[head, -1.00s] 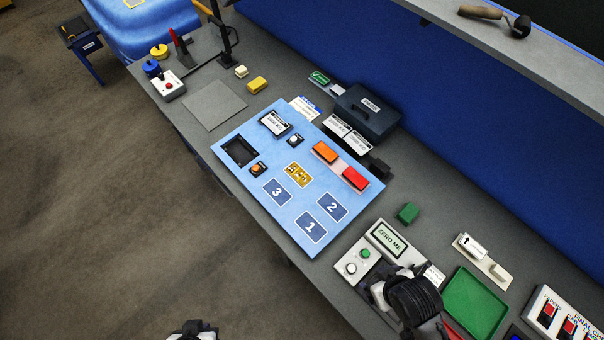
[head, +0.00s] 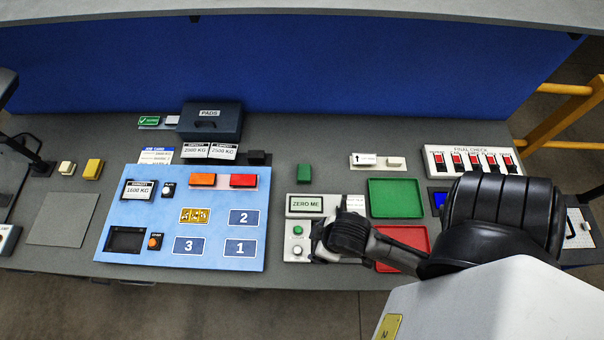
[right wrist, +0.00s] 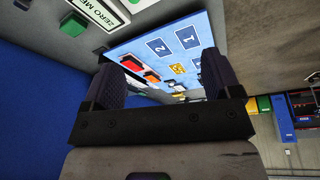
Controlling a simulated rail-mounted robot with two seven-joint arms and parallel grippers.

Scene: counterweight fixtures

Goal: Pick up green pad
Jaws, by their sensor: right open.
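The green pad (head: 304,173) is a small green block lying on the grey bench, just above the "ZERO ME" display in the head view. It also shows at the upper left in the right wrist view (right wrist: 73,25). My right gripper (head: 330,240) is over the white unit below that display, nearer the front edge than the pad and apart from it. In the right wrist view its two dark fingers (right wrist: 162,78) are spread with nothing between them. My left gripper is out of view.
The blue panel (head: 140,215) lies left of the right gripper, with an orange pad (head: 203,180) and a red pad (head: 243,181) at its top. A box labelled "PADS" (head: 212,130) stands behind. Green (head: 396,198) and red (head: 405,236) trays lie right. Bench around the green pad is clear.

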